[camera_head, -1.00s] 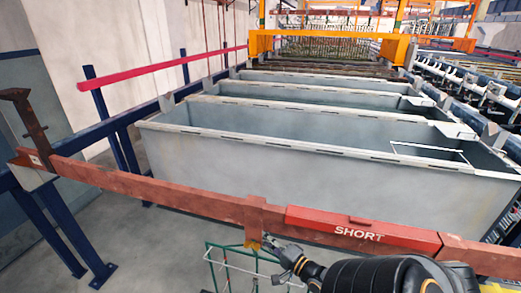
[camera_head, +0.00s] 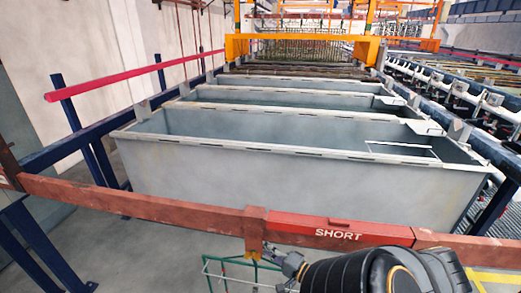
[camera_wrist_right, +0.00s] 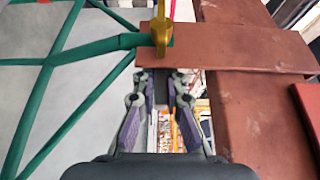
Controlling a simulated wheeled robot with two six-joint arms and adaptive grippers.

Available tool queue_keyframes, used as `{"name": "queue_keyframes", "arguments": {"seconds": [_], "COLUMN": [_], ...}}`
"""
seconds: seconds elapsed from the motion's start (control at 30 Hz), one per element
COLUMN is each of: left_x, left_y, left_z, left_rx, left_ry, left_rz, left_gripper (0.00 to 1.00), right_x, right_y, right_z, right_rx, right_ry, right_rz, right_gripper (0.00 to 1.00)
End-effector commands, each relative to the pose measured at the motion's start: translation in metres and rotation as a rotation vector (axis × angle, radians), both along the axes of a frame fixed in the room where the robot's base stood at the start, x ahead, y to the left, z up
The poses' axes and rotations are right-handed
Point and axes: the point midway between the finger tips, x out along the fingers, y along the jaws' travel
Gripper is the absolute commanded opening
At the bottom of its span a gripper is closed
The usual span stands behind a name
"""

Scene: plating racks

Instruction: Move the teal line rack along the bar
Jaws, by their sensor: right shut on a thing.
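The teal rack (camera_head: 228,261) hangs under the red-brown bar (camera_head: 130,201) from a hanger (camera_head: 255,224) wrapped over the bar, with a yellow hook (camera_head: 251,256) at its top. The hanger is beside the left end of the red SHORT block (camera_head: 338,235); I cannot tell if they touch. My right gripper (camera_head: 274,254) is at the rack's top, just right of the hook. In the right wrist view the jaws (camera_wrist_right: 163,80) are closed around a narrow dark piece below the yellow hook (camera_wrist_right: 160,28), where the teal tubes (camera_wrist_right: 100,47) meet. The rack's lower part is cut off. My left gripper is not seen.
Large grey tanks (camera_head: 300,178) stand in a row behind the bar. Blue posts (camera_head: 75,130) and a pink-red rail (camera_head: 110,83) are at the left. The bar left of the hanger is bare. Grey floor shows below it.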

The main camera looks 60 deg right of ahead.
Motion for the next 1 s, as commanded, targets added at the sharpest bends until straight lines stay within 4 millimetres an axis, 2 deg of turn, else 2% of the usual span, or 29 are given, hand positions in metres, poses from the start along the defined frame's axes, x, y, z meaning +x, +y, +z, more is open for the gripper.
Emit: {"name": "queue_keyframes", "arguments": {"seconds": [0.03,1.0], "left_x": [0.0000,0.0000], "left_y": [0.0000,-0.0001], "left_z": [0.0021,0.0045], "left_rx": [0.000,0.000], "left_ry": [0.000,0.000], "left_rz": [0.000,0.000], "left_gripper": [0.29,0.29], "right_x": [0.0002,-0.0055], "right_y": [0.0004,-0.0021], "right_z": [0.0059,0.0036], "right_rx": [0.000,0.001], "right_ry": [-0.016,-0.016], "right_rz": [0.003,0.003], "right_gripper": [0.00,0.00]}}
